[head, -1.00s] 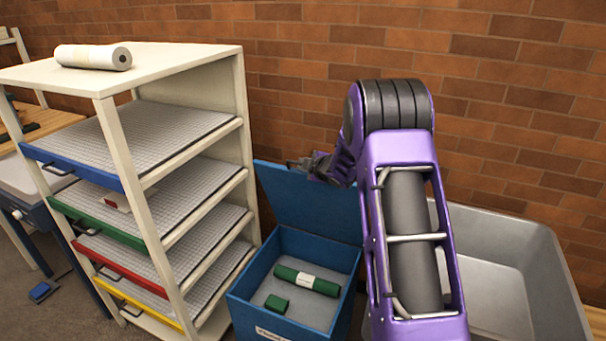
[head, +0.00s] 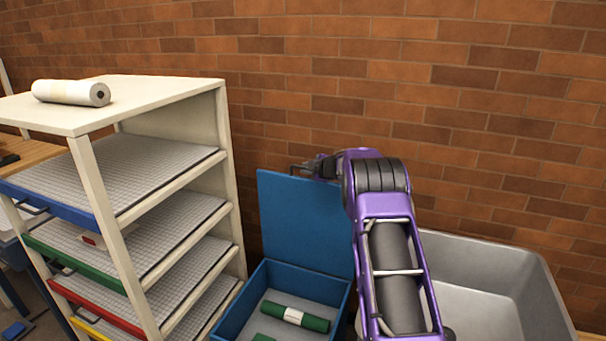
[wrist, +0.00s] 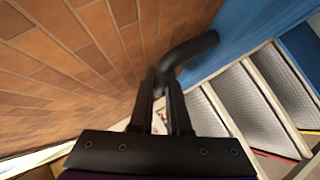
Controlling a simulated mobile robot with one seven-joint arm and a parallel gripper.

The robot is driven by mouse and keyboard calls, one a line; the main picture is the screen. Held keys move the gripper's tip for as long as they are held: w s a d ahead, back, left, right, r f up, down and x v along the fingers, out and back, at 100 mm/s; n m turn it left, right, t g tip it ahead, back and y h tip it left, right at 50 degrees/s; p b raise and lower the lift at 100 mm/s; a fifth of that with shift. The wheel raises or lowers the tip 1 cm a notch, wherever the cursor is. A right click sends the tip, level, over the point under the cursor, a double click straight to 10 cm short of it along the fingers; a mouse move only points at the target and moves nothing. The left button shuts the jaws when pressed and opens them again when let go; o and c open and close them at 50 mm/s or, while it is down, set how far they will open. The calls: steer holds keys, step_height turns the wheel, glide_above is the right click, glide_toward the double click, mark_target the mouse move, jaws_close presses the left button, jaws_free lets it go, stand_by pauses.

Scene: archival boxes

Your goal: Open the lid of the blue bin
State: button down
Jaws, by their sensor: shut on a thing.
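The blue bin (head: 232,305) stands on the floor between the shelf unit and a grey tub. Its lid (head: 300,222) stands raised and close to upright at the back, near the brick wall. A green roll with a white band (head: 295,317) lies inside. My gripper (head: 308,168) is at the top edge of the lid. In the wrist view my gripper (wrist: 165,85) is shut on the dark, curved lid handle (wrist: 190,55), and part of the blue lid (wrist: 235,35) shows beside it.
A cream shelf unit (head: 100,160) with flat gridded trays stands close on the left, with a white roll (head: 72,92) on top. A large grey tub (head: 500,270) is on the right. The brick wall (head: 420,80) is close behind the lid.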

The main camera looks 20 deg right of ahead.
steer(key=shift+w+d, duration=0.5)
steer(key=shift+w, duration=0.25)
steer(key=c, duration=0.9)
jaws_free()
steer(key=b+v, duration=0.1)
steer(key=v, duration=1.6)
steer(key=shift+s+r+b, duration=0.15)
steer(key=shift+b, duration=0.25)
